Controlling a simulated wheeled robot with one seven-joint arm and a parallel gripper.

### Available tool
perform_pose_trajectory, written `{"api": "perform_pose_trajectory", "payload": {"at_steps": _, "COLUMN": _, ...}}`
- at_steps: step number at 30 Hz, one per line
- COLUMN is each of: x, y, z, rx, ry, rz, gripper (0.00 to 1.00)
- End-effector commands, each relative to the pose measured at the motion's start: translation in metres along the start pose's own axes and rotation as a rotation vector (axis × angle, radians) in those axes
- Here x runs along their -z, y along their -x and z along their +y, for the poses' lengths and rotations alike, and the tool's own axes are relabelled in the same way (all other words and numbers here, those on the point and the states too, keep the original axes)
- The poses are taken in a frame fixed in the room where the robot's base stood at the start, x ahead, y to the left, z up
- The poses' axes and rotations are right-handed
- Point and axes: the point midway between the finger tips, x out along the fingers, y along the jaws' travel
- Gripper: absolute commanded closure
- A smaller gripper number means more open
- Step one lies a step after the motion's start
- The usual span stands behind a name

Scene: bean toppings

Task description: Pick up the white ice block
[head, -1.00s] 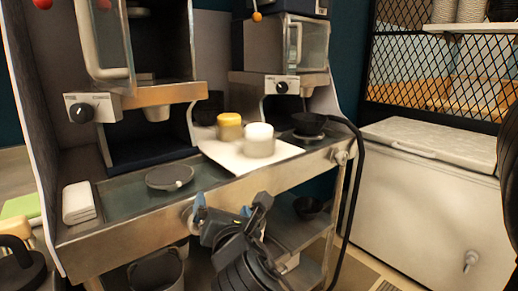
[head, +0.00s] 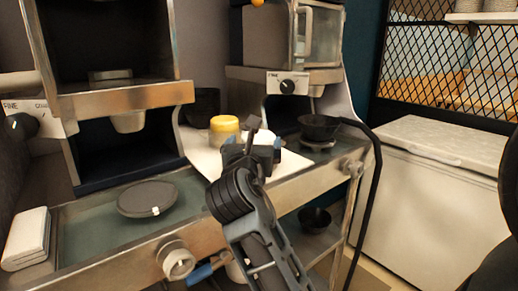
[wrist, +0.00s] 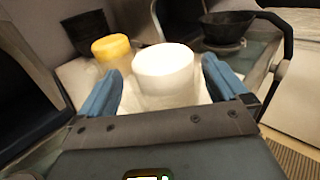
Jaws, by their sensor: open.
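The white ice block (wrist: 165,75) is a short white cylinder standing on a white board on the counter. In the wrist view it stands upright between the two blue fingers of my gripper (wrist: 165,90), a little beyond them; I cannot tell whether it lies between the tips in depth. My gripper is open and holds nothing. In the head view my gripper (head: 252,145) is in front of the block and hides most of it; a white edge of the block (head: 262,134) shows behind it.
A yellow-topped container (head: 224,130) stands close left of the block. A black bowl (head: 319,127) sits to the right, with a black cable beside it. A dark round disc (head: 147,198) lies on the counter at left. A white folded item (head: 26,238) is at far left.

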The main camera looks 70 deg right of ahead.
Motion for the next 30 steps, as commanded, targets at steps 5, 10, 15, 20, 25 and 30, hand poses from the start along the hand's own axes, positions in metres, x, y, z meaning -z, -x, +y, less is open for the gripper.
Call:
{"api": "perform_pose_trajectory", "payload": {"at_steps": 5, "x": 0.000, "y": -0.025, "z": -0.003, "rx": 0.003, "ry": 0.000, "rz": 0.000, "gripper": 0.00}}
{"api": "perform_pose_trajectory", "payload": {"at_steps": 10, "x": 0.001, "y": -0.045, "z": -0.002, "rx": 0.001, "ry": -0.001, "rz": 0.000, "gripper": 0.00}}
{"api": "perform_pose_trajectory", "payload": {"at_steps": 15, "x": 0.000, "y": -0.051, "z": -0.002, "rx": -0.001, "ry": -0.002, "rz": 0.000, "gripper": 0.00}}
{"api": "perform_pose_trajectory", "payload": {"at_steps": 20, "x": 0.001, "y": -0.051, "z": -0.002, "rx": -0.001, "ry": -0.002, "rz": 0.000, "gripper": 0.01}}
{"api": "perform_pose_trajectory", "payload": {"at_steps": 25, "x": 0.001, "y": -0.050, "z": -0.002, "rx": -0.001, "ry": -0.002, "rz": 0.000, "gripper": 0.17}}
{"api": "perform_pose_trajectory", "payload": {"at_steps": 30, "x": 0.001, "y": -0.050, "z": -0.002, "rx": -0.001, "ry": -0.002, "rz": 0.000, "gripper": 0.33}}
